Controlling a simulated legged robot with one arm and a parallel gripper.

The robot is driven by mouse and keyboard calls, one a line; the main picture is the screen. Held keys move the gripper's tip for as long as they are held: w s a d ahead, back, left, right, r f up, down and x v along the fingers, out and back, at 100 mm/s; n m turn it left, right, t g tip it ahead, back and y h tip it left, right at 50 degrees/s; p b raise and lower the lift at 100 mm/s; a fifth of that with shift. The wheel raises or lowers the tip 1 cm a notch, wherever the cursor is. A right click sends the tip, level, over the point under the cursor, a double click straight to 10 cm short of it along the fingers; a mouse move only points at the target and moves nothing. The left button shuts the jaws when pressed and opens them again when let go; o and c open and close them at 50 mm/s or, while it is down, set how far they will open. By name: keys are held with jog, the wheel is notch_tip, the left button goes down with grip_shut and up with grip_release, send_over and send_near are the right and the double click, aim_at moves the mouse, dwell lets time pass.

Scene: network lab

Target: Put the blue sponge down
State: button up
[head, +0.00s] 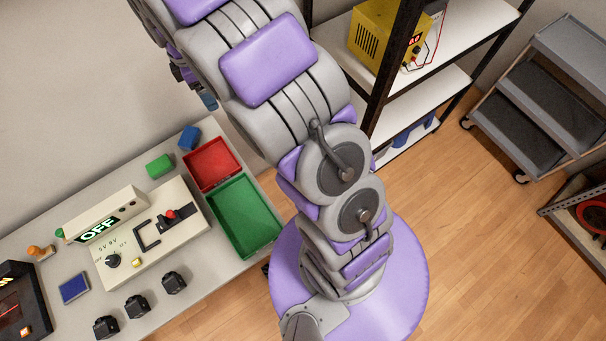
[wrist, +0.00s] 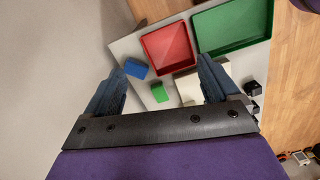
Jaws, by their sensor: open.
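A small blue block (head: 189,138), which looks like the blue sponge, rests on the grey table near its back edge, beside the red tray. It also shows in the wrist view (wrist: 136,68), beyond and between my fingers, nearer the left one. My gripper (wrist: 161,70) is open, with nothing held between its blue-grey fingers. It is above the table and apart from the block. In the head view my arm hides most of the gripper; only a bluish fingertip shows, above the block in the picture.
A green block (head: 159,166) lies close to the blue one. A red tray (head: 237,178) and a green tray (head: 236,250) stand at the table's right end. Shelving (head: 455,85) stands right.

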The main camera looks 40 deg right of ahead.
jog(key=s+d+r+m, duration=0.2)
jog(key=s+r+m, duration=0.2)
jog(key=s, duration=0.5)
jog(key=s+d+r+m, duration=0.1)
jog(key=s+r+m, duration=0.35)
jog(key=s, duration=0.45)
jog(key=s+m+g, duration=0.1)
jog(key=s+m, duration=0.6)
jog(key=s, duration=1.2)
jog(key=shift+d+r+y, duration=0.25)
jog(key=shift+y, duration=0.05)
jog(key=shift+f, duration=0.15)
